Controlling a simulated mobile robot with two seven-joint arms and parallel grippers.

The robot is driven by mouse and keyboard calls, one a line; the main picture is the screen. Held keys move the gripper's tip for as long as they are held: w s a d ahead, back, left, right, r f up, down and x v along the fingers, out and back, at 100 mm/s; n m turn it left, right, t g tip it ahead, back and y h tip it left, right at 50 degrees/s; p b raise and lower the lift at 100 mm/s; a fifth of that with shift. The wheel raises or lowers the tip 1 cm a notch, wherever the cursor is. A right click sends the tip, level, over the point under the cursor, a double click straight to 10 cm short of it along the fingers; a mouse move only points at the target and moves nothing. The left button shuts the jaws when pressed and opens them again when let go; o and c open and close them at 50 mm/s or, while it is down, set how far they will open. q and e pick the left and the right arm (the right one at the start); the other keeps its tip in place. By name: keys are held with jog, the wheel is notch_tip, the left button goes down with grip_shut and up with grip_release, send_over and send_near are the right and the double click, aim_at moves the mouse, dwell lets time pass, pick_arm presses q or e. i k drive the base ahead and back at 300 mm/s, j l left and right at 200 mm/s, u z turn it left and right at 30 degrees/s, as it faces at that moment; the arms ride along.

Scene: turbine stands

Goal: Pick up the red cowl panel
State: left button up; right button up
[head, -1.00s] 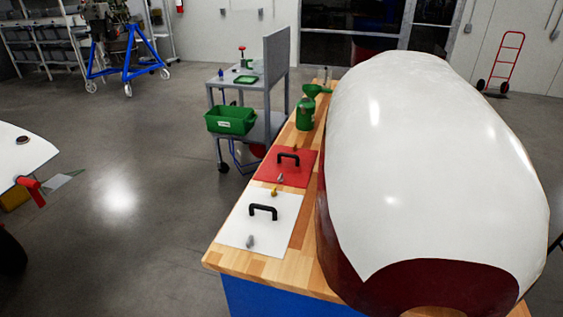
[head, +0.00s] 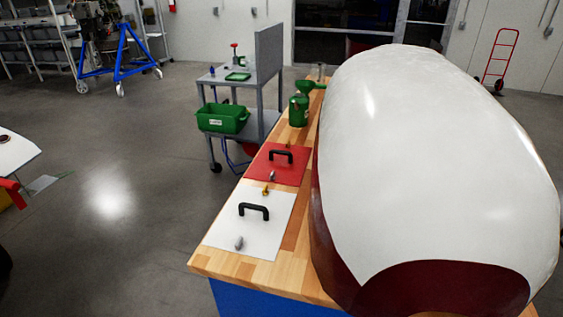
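The red cowl panel (head: 262,168) lies flat on the wooden workbench (head: 211,258). It has a black handle (head: 280,155) standing up from its top and a small grey latch near its front edge. A white panel (head: 262,237) with its own black handle (head: 254,208) lies just in front of the red one, nearer to me. Neither of my grippers shows in the head view.
A large white and dark red cowling (head: 430,160) fills the bench's right side. A green bottle (head: 298,110) stands behind the red panel. A grey cart (head: 268,85) with a green bin (head: 222,119) stands beyond the bench.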

aim_at(281, 156)
jog(key=i+j+u, duration=0.2)
jog(key=j, duration=0.25)
jog(key=j+u, duration=0.2)
jog(key=j, duration=0.2)
jog(key=i+j+u, duration=0.4)
jog(key=i+j, duration=0.15)
jog(key=j, duration=0.15)
jog(key=i+j+u, duration=0.35)
jog(key=i+j, duration=0.2)
jog(key=i+z, duration=0.25)
jog(key=z, duration=0.15)
jog(key=i+z, duration=0.25)
jog(key=z, duration=0.2)
jog(key=i+z, duration=0.25)
jog(key=z, duration=0.15)
jog(key=i+j+z, duration=0.2)
jog(key=z, duration=0.2)
jog(key=i+z, duration=0.2)
jog(key=z, duration=0.25)
jog(key=i+j+z, duration=0.15)
jog(key=z, duration=0.25)
jog(key=i+j+z, duration=0.2)
jog(key=z, duration=0.25)
jog(key=i+j+z, duration=0.15)
jog(key=z, duration=0.3)
